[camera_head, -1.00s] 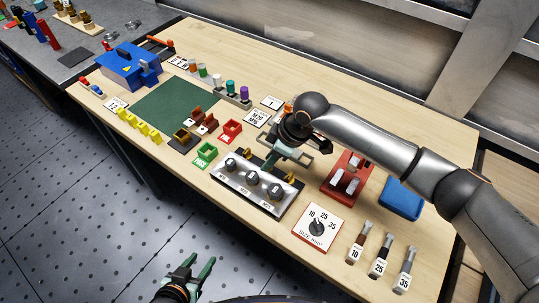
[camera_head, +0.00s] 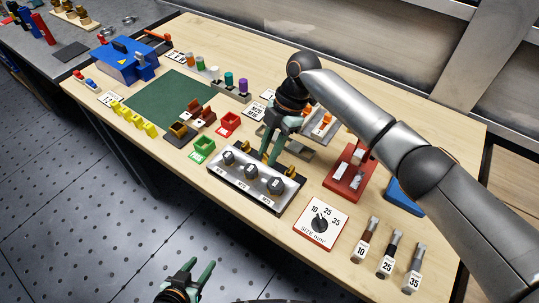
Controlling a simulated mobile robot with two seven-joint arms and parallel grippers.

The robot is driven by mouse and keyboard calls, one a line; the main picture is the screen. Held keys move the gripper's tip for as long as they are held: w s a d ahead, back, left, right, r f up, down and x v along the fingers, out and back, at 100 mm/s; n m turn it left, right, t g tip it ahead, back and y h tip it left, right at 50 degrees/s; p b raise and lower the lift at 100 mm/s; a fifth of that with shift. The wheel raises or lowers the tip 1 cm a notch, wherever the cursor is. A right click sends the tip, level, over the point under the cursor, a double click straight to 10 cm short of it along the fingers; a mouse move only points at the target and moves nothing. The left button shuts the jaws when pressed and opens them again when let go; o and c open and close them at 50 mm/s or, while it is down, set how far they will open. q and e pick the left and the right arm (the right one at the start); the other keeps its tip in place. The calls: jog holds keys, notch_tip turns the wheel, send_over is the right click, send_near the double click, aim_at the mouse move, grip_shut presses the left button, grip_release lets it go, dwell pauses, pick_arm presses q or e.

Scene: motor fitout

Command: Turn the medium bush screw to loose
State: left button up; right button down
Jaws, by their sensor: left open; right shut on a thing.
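My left gripper (camera_head: 197,272) is open and empty over the floor in front of the table.
A size dial (camera_head: 320,223) and several labelled lugs (camera_head: 387,255) lie right of the block. A red stand (camera_head: 347,185) and a blue box (camera_head: 404,199) are behind them. Green (camera_head: 201,149) and red (camera_head: 229,124) trays sit left. A grey tray (camera_head: 297,149) is behind the gripper.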

jog(key=shift+w+a+n+g+h+b, duration=0.1)
jog(key=shift+n+g+h+b, duration=0.45)
jog(key=shift+n+b, duration=1.2)
jog(key=shift+n+p, duration=0.3)
jog(key=shift+n, duration=0.05)
jog(key=c, duration=0.6)
grip_release()
jog(key=v, duration=1.2)
jog(key=shift+r, duration=0.25)
